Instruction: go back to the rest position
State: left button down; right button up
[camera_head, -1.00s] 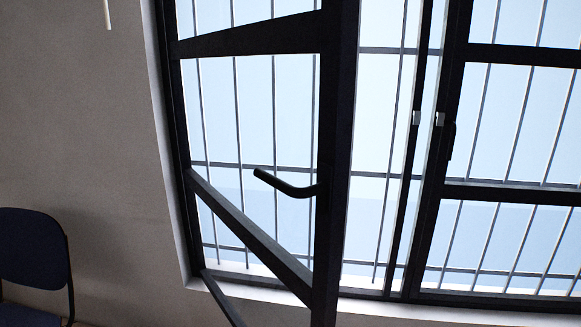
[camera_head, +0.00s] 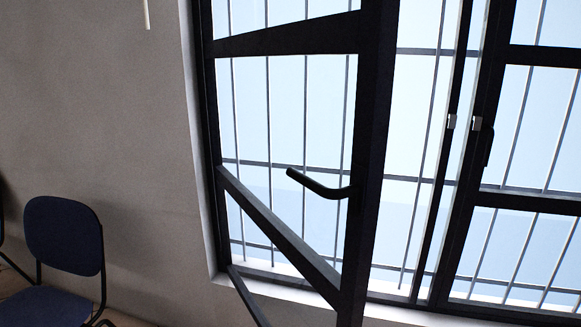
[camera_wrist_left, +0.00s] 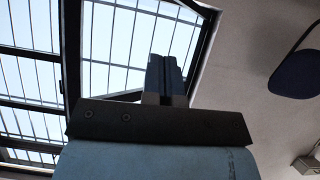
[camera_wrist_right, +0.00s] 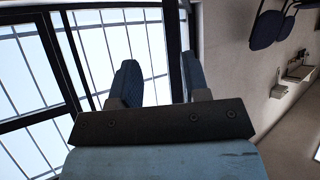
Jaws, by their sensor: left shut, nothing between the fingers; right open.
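My left gripper (camera_wrist_left: 166,78) shows in the left wrist view with its two fingers together and nothing between them. My right gripper (camera_wrist_right: 160,82) shows in the right wrist view with its fingers apart and nothing between them. Neither gripper is in the head view. Behind both grippers are the window and wall, with no contact to be seen. No cable or table is in any view.
A dark-framed window (camera_head: 368,150) with bars has one sash swung inward, with a handle (camera_head: 318,186). A dark blue chair (camera_head: 64,236) stands by the wall at lower left. In the right wrist view, chairs (camera_wrist_right: 268,28) and a shelf (camera_wrist_right: 292,80) show along the wall.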

pick_arm(q)
notch_tip(320, 180, up, 16)
jog(key=s+a+p, duration=0.1)
jog(key=a+p, duration=0.1)
jog(key=p, duration=2.3)
jog(key=shift+s+r+g+y, duration=0.2)
jog(key=shift+g+y, duration=0.1)
jog(key=shift+y, duration=0.1)
pick_arm(e)
notch_tip(320, 180, up, 18)
jog(key=m, duration=0.1)
jog(key=shift+s+a+f+h, duration=0.15)
jog(key=shift+s+a+h, duration=0.15)
jog(key=shift+s+a, duration=0.1)
pick_arm(q)
jog(key=shift+d+r, duration=0.15)
jog(key=shift+r, duration=0.05)
pick_arm(e)
jog(key=shift+w, duration=0.1)
